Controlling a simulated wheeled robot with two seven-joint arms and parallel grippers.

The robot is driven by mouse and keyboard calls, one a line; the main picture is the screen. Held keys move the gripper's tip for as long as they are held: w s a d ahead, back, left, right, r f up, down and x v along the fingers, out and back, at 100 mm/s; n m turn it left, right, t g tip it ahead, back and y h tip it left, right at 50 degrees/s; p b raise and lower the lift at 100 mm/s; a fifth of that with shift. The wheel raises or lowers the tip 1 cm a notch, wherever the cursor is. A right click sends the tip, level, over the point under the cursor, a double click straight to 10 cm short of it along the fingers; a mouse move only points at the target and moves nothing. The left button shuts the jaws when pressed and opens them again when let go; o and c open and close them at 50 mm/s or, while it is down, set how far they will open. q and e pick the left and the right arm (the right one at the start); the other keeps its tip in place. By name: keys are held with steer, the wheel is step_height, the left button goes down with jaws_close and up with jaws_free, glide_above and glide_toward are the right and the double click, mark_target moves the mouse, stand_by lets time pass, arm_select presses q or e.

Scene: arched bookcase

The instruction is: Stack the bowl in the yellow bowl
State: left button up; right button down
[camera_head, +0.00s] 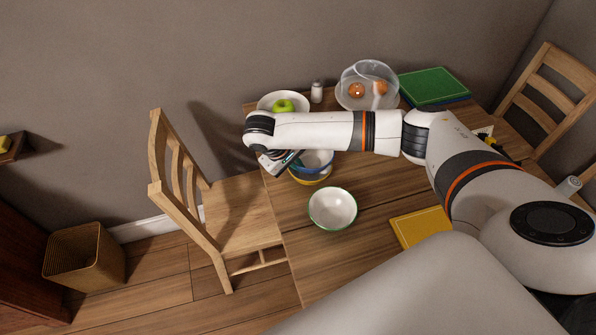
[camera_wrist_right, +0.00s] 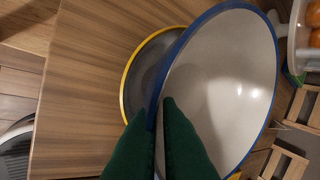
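A white bowl with a blue rim (camera_head: 318,163) is under my right forearm in the head view, partly hidden. My right gripper (camera_head: 284,162) is at its left side. In the right wrist view, the green fingers (camera_wrist_right: 160,108) are shut on the rim of the blue-rimmed bowl (camera_wrist_right: 228,85), one finger inside and one outside. The yellow-rimmed bowl (camera_wrist_right: 140,75) is below and to the left, partly covered by it. In the head view its yellow rim (camera_head: 310,181) shows beneath the blue one. I cannot tell whether the bowls touch. My left gripper is out of view.
A green-rimmed bowl (camera_head: 333,208) stands in front on the wooden table (camera_head: 295,240). A white bowl with a green apple (camera_head: 284,105), a shaker (camera_head: 317,92), a clear-covered dish (camera_head: 350,98) and green book (camera_head: 434,84) stand behind. A yellow book (camera_head: 420,228) lies right; a chair (camera_head: 237,208) left.

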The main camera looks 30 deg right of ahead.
mark_target(297, 177)
step_height(297, 177, down, 4)
steer(key=shift+s+r, duration=0.1)
steer(key=shift+r, duration=0.1)
steer(key=shift+s+a, duration=0.1)
steer(key=c, duration=1.6)
jaws_free()
steer(key=shift+s+f, duration=0.1)
steer(key=shift+c, duration=0.2)
steer(key=shift+f, duration=0.1)
steer(key=shift+a, duration=0.1)
steer(key=v, duration=1.2)
steer(key=shift+w, duration=0.3)
steer(key=shift+r, duration=0.2)
